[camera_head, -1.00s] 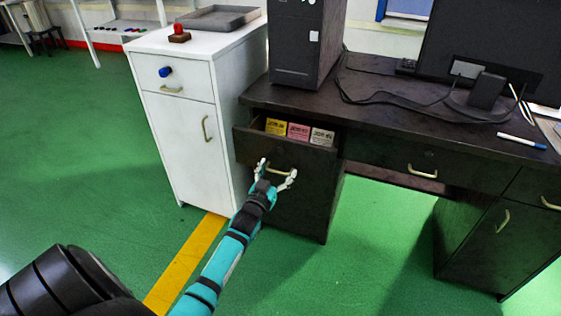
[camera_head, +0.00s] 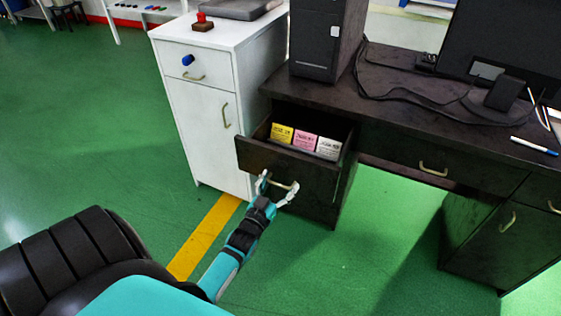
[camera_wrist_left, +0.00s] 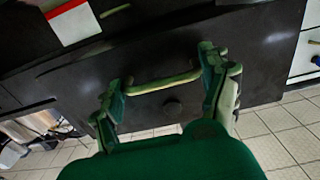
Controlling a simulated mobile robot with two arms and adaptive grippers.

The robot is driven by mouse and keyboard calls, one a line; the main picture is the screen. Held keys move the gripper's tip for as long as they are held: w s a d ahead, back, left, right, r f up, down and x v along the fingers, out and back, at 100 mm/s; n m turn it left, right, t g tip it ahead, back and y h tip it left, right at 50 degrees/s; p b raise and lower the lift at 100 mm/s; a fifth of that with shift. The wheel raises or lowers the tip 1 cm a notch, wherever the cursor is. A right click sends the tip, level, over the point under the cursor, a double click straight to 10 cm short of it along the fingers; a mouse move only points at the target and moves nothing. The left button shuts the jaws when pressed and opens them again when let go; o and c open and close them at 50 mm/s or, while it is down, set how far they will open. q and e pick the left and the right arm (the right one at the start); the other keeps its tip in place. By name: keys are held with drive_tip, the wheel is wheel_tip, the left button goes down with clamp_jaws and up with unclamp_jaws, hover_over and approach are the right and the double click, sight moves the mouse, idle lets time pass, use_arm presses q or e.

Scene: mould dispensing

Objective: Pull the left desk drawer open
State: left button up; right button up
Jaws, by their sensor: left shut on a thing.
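The left desk drawer (camera_head: 258,157) is a dark box under the desk's left end, and it stands partly open. My left gripper (camera_head: 280,182) is at the drawer's front, shut on its brass-coloured handle (camera_head: 286,186). Inside the drawer a yellow packet (camera_head: 282,133), a pink packet (camera_head: 305,140) and a white packet (camera_head: 328,148) stand in a row. My right gripper is not in view.
A white cabinet (camera_head: 205,125) stands just left of the drawer, with a red-topped stamp (camera_head: 203,22) on it. The desk (camera_head: 400,95) carries a computer tower (camera_head: 322,40) and a monitor (camera_head: 510,45). Green floor (camera_head: 340,265) in front is clear.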

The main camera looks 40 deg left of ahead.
use_arm(q)
drive_tip(key=shift+a, duration=0.1)
drive_tip(key=o, duration=1.4)
drive_tip(key=shift+s, duration=0.1)
drive_tip(key=v, duration=1.2)
